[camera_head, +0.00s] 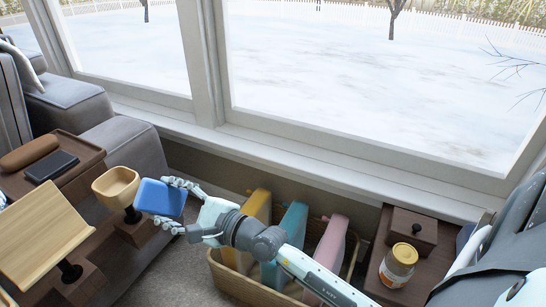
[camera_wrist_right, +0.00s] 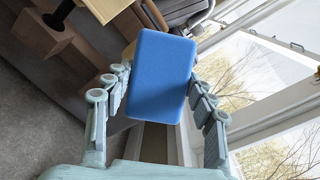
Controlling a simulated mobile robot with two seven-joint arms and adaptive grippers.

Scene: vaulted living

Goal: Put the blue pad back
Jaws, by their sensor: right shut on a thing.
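The blue pad (camera_head: 160,198) is a flat slab with rounded corners. My right gripper (camera_head: 172,204) is shut on it and holds it up, just right of a tan square cup (camera_head: 116,183) on a short dark stem. In the right wrist view the blue pad (camera_wrist_right: 158,75) sits between the fingers of my right gripper (camera_wrist_right: 160,84), one finger set along each long side. In the head view I cannot tell whether the pad touches the cup. My left gripper is in neither view.
A slanted wooden board (camera_head: 42,232) stands on a block at the left, by a brown tray (camera_head: 88,157). A wicker basket (camera_head: 236,284) holds yellow, teal and pink pieces under my right arm. A jar (camera_head: 398,265) and wooden box (camera_head: 411,232) stand at the right.

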